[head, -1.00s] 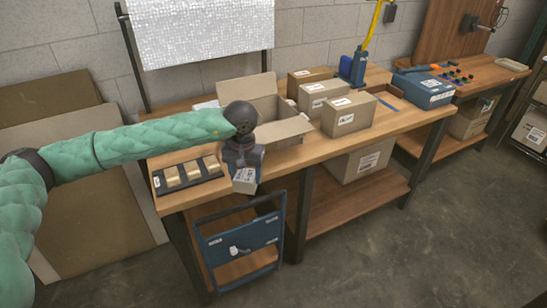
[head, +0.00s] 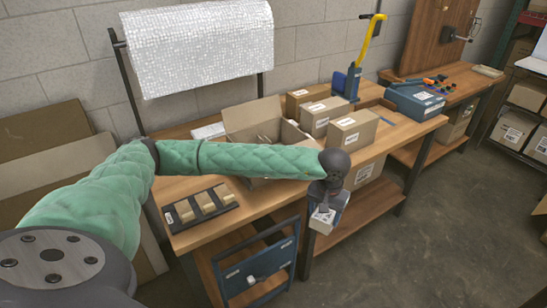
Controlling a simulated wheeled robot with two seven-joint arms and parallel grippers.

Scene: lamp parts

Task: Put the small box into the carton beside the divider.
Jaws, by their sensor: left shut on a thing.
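My left gripper (head: 328,203) is shut on the small box (head: 322,220), which has a white label. It holds the box in the air off the front edge of the workbench, right of the carton. The open carton (head: 252,114) stands on the workbench with its flaps up. My left forearm crosses in front of it and hides its front wall. A divider shows faintly inside the carton (head: 264,133), but which compartments are free I cannot tell. My right gripper is not in view.
A black tray (head: 184,210) with several wooden blocks lies left on the workbench (head: 262,200). Closed boxes (head: 352,134) and a blue tape tool (head: 347,82) stand right of the carton. A blue cart (head: 262,262) stands below the front edge.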

